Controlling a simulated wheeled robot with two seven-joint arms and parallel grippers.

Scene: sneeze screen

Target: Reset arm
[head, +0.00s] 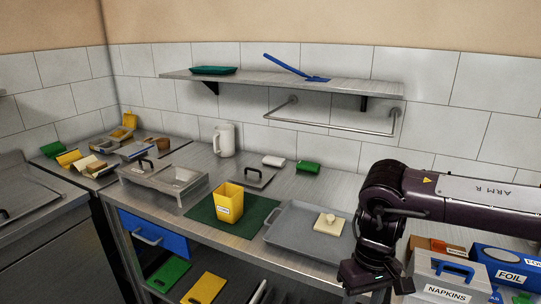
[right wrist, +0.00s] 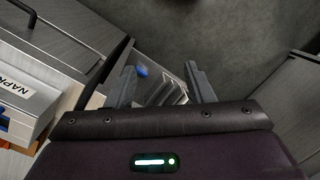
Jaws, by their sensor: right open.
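My right arm (head: 450,196), marked ARM R, comes in from the right in the head view. Its gripper (head: 370,275) hangs low at the front edge of the counter, right of the grey tray and beside the napkin box. In the right wrist view the two fingers of my right gripper (right wrist: 160,78) stand apart with nothing held between them. Beyond them lie a small blue thing (right wrist: 141,70) and a ribbed metal part, seen unclearly. My left gripper is not in view.
The steel counter bears a yellow container (head: 228,204) on a green mat (head: 262,212), a grey tray (head: 285,238) with a pale block, and a white jug (head: 224,140). The napkin box (head: 445,268) and foil box (head: 505,262) stand right. A shelf (head: 290,84) hangs behind.

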